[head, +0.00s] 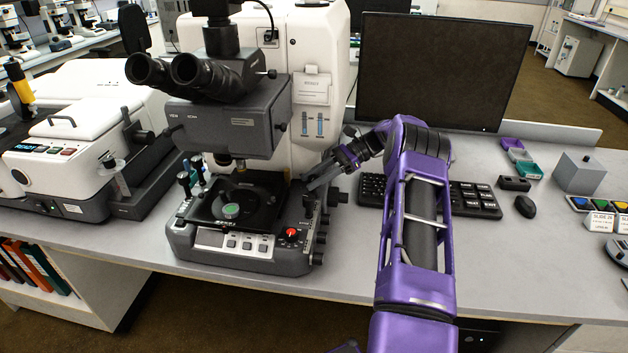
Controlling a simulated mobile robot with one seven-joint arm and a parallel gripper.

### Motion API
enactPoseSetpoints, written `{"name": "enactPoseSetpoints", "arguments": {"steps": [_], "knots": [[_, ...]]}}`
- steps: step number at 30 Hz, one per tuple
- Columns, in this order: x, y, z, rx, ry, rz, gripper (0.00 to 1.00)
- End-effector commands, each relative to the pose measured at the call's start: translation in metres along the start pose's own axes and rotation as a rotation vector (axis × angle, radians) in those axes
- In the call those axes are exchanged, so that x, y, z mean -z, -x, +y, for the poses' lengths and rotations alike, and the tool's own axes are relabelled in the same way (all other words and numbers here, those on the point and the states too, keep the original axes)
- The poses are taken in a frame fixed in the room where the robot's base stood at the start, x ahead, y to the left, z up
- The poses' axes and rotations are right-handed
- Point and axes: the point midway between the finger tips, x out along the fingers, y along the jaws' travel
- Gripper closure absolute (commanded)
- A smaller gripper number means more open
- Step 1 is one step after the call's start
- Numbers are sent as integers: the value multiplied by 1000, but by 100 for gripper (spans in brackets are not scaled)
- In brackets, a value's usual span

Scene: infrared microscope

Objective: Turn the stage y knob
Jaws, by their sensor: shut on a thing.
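The microscope (240,85) stands on the bench, left of centre, with black eyepieces and a dark stage (252,205). A green-topped round sample (231,210) sits on the stage. A dark upright knob (308,204) stands at the right side of the stage on the base; it looks like the stage y knob. My gripper (311,187) reaches in from the right, its fingers pointing down-left at the top of this knob. It is shut on the knob, though the fingertips are small and the contact is partly hidden.
A red knob (291,233) and several push buttons are on the front of the base, and more dark knobs (319,240) stick out on its right side. A keyboard (470,198), mouse (525,206) and monitor (442,72) are to the right. A white instrument (70,150) is at left.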

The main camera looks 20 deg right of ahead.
Motion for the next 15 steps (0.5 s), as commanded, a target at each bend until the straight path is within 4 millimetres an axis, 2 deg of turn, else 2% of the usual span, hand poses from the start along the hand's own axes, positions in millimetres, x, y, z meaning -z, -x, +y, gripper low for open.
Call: {"name": "enactPoseSetpoints", "arguments": {"steps": [14,15], "knots": [[-1,-1,0,-12,5,-3,100],[-1,-1,0,-12,5,-3,55]]}}
